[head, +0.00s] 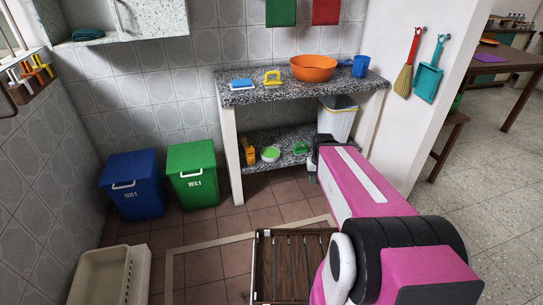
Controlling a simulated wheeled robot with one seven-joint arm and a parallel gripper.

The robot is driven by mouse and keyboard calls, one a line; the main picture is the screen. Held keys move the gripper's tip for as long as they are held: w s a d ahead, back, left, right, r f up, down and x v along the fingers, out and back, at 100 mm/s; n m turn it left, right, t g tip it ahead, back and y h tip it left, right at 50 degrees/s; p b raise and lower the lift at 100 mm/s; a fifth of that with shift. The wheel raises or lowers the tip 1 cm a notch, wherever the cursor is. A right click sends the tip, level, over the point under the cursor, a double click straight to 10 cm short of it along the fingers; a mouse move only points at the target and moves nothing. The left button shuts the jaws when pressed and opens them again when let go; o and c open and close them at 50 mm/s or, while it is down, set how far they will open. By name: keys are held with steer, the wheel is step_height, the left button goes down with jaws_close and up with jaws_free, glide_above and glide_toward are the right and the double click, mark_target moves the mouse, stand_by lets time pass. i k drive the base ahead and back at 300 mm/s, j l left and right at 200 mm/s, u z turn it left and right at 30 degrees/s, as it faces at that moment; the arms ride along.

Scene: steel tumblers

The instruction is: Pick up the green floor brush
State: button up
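A small green object with a handle-like loop, which looks like the green floor brush (299,148), lies on the lower shelf of the speckled stone counter, right of a green and white bowl (270,154). My arm, pink and black, reaches in from the lower right toward the shelf. My gripper (314,158) is at its far end, dark and small in view, just right of the green brush. The arm link hides most of it, so its fingers cannot be made out. Whether it touches the brush cannot be told.
A yellow bottle (250,151) stands left on the lower shelf (285,137); a white bin (336,121) is at its right. The counter top (335,82) is above, holding an orange basin (314,67). Blue (134,186) and green (192,174) bins stand left. A slatted wooden rack (285,268) is in front.

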mark_target(302, 150)
steer(key=i+j, duration=0.1)
steer(key=i, duration=0.4)
steer(key=i+j+z, duration=0.1)
steer(key=i, duration=0.4)
